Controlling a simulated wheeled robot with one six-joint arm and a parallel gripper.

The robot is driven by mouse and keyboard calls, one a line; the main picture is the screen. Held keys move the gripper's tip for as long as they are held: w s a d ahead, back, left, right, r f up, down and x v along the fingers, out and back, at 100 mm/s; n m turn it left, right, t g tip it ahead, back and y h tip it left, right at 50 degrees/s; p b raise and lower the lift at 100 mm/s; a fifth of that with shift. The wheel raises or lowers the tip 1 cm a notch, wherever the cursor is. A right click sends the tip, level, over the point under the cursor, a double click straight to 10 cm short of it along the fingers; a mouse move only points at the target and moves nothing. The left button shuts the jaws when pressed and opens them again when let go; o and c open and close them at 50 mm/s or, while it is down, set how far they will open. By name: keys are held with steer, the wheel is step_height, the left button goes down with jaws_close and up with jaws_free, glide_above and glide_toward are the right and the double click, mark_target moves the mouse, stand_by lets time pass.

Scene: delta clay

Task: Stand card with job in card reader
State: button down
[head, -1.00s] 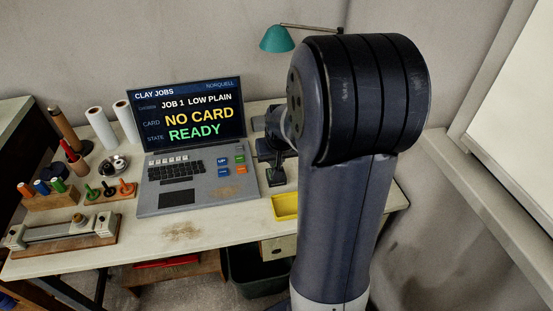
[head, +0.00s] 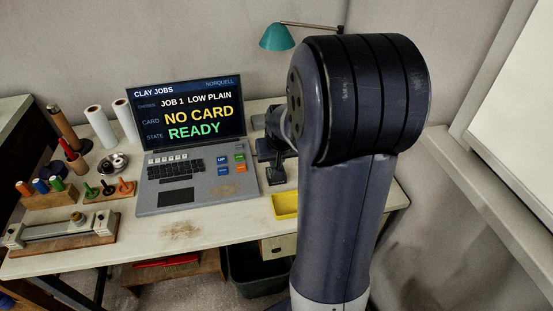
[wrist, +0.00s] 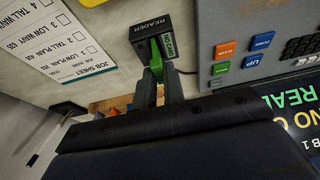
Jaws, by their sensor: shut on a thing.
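The laptop-like job console (head: 190,170) stands on the bench, and its screen (head: 187,112) reads JOB 1 LOW PLAIN, NO CARD, READY. The dark card reader (head: 277,173) sits just right of it; it also shows in the wrist view (wrist: 148,30), labelled READER. My gripper (wrist: 160,72) is shut on the green job card (wrist: 168,45), held at the reader. From this angle I cannot tell whether the card is seated in the slot. In the head view my arm partly hides the gripper (head: 268,150), and the card is not clear.
A printed job sheet (wrist: 50,40) shows beside the reader in the wrist view. A yellow tray (head: 285,206) lies at the bench's front right. Rollers, tools and a wooden rack (head: 47,195) fill the left side. A teal lamp (head: 276,38) hangs behind.

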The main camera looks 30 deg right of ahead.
steer(key=shift+f+b, duration=0.45)
steer(key=shift+f, duration=0.3)
steer(key=c, duration=1.1)
jaws_free()
steer(key=shift+r+p, duration=2.7)
steer(key=shift+r, duration=0.8)
steer(key=shift+f, duration=0.15)
